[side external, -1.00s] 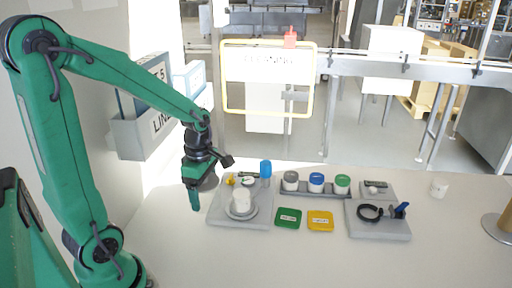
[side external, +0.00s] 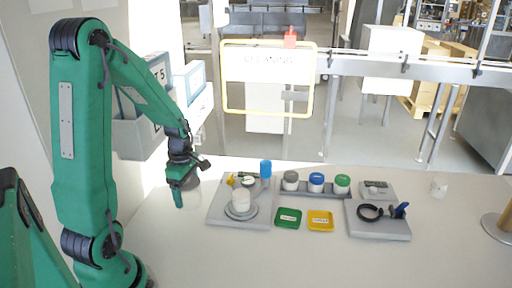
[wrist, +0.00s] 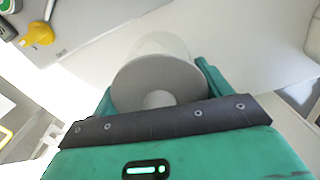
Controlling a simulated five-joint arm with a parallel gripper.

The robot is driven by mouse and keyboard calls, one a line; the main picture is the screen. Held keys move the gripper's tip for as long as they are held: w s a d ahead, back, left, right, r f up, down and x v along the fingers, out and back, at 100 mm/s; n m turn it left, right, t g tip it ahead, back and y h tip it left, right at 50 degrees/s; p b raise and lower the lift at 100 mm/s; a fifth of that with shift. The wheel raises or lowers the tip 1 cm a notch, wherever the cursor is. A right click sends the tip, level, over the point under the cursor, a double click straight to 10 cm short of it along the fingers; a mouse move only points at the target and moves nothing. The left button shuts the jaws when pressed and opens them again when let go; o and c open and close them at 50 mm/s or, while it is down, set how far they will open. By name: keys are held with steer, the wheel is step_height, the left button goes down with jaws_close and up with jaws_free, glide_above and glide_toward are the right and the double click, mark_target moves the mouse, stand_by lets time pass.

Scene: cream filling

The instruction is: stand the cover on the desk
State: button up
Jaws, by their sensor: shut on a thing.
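The cover (wrist: 160,80) is a see-through cylinder with a grey round end, seen between my fingers in the wrist view. My gripper (wrist: 158,92) is shut on it. In the side view my gripper (side external: 180,188) points down near the left edge of the desk (side external: 330,262), left of the grey tray. The cover is mostly hidden there behind a finger, with a pale part (side external: 191,184) showing. I cannot tell whether the cover touches the desk.
A grey tray (side external: 218,218) holds a white jar (side external: 241,199) on a round plate, and a blue-capped item (side external: 265,168). The front desk is clear.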

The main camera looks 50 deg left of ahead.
steer(key=shift+f, duration=0.1)
steer(key=shift+f, duration=1.9)
steer(key=shift+f, duration=0.1)
steer(key=o, duration=1)
steer(key=shift+r, duration=6.15)
steer(key=shift+d, duration=0.1)
